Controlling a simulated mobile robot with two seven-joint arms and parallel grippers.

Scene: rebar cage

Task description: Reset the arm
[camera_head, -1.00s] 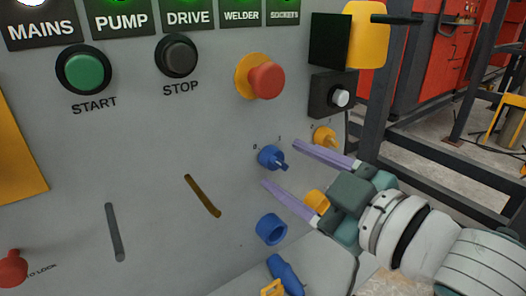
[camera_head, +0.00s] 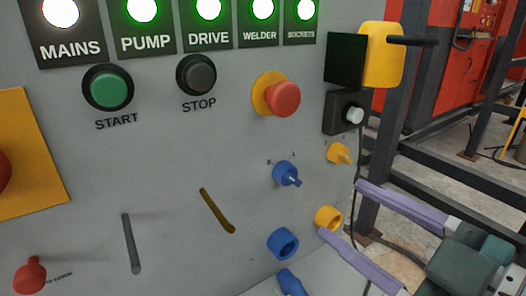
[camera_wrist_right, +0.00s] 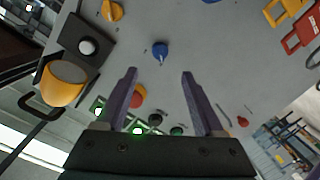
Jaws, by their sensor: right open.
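My right gripper (camera_head: 340,210) is at the lower right of the head view, open and empty, with two purple fingers spread apart. It is to the right of the blue rotary knob (camera_head: 286,174) and below the yellow knob (camera_head: 340,153), in front of the panel's right side. In the right wrist view its fingers (camera_wrist_right: 158,100) stand apart with nothing between them that they touch. The blue knob also shows there beyond the fingertips (camera_wrist_right: 160,50). My left gripper is not seen.
The grey control panel (camera_head: 75,180) carries a green START button (camera_head: 108,89), a black STOP button (camera_head: 197,75) and a red mushroom button (camera_head: 281,98). Blue (camera_head: 283,243) and yellow (camera_head: 329,217) sockets are near the gripper. Dark metal frame bars (camera_head: 440,185) stand at right.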

